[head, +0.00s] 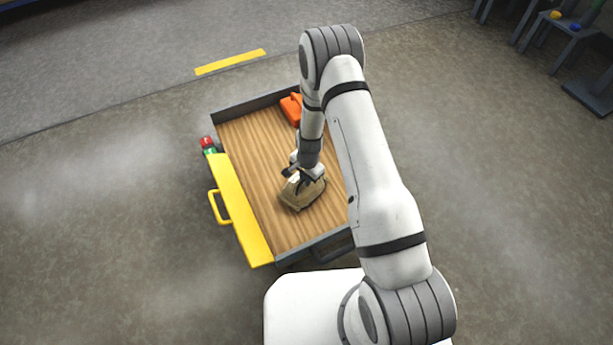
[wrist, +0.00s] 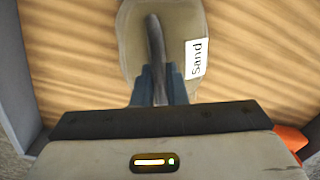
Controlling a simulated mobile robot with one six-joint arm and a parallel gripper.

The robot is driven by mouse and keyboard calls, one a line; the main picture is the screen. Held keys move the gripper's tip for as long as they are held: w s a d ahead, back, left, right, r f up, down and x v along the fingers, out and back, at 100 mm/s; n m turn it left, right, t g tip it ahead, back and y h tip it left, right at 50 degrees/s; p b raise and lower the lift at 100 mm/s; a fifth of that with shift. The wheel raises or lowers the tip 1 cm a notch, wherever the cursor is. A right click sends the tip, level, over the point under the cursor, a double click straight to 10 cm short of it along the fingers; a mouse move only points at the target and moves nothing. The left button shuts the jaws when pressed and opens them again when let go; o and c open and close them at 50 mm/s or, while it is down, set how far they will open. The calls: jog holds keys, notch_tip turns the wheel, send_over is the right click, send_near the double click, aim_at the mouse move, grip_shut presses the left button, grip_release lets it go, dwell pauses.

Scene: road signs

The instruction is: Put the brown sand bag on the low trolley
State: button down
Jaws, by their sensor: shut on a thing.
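The brown sand bag (head: 301,194) is over the wooden deck of the low trolley (head: 262,173), near its front half. In the wrist view the bag (wrist: 138,52) shows a white label reading "Sand" and a dark handle strap. My gripper (head: 303,178) is shut on the bag, its fingers (wrist: 158,85) closed around the strap. The bag looks very low over the deck; I cannot tell whether it rests on it. The trolley deck (wrist: 75,50) fills the wrist view behind the bag. My arm hides part of the trolley's right side.
An orange object (head: 291,108) lies at the deck's far end, partly behind my arm. The trolley has grey rims and a yellow left side panel (head: 240,210) with a handle. A red and green item (head: 208,145) is beside it. Dark racks (head: 570,40) stand far right. Open floor surrounds the trolley.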

jog(key=c, duration=1.5)
grip_release()
jog(key=shift+o, duration=0.2)
jog(key=shift+r, duration=0.15)
jog(key=s+d+r+n+p, duration=0.2)
jog(key=s+r, duration=0.1)
jog(key=r, duration=0.9)
jog(key=s+d+r+n+p, duration=0.1)
jog(key=s+d+r, duration=0.1)
jog(key=r, duration=0.9)
jog(key=s+d+r+n+p, duration=0.2)
jog(key=s+r, duration=0.1)
jog(key=r, duration=0.9)
jog(key=s+d+r+n, duration=0.2)
jog(key=s+r, duration=0.4)
jog(key=s, duration=0.2)
jog(key=s+d+r+n, duration=0.2)
jog(key=s+r, duration=0.3)
jog(key=s, duration=0.4)
jog(key=shift+d+r+t+h, duration=0.3)
jog(key=shift+d+r, duration=0.05)
jog(key=shift+d, duration=0.05)
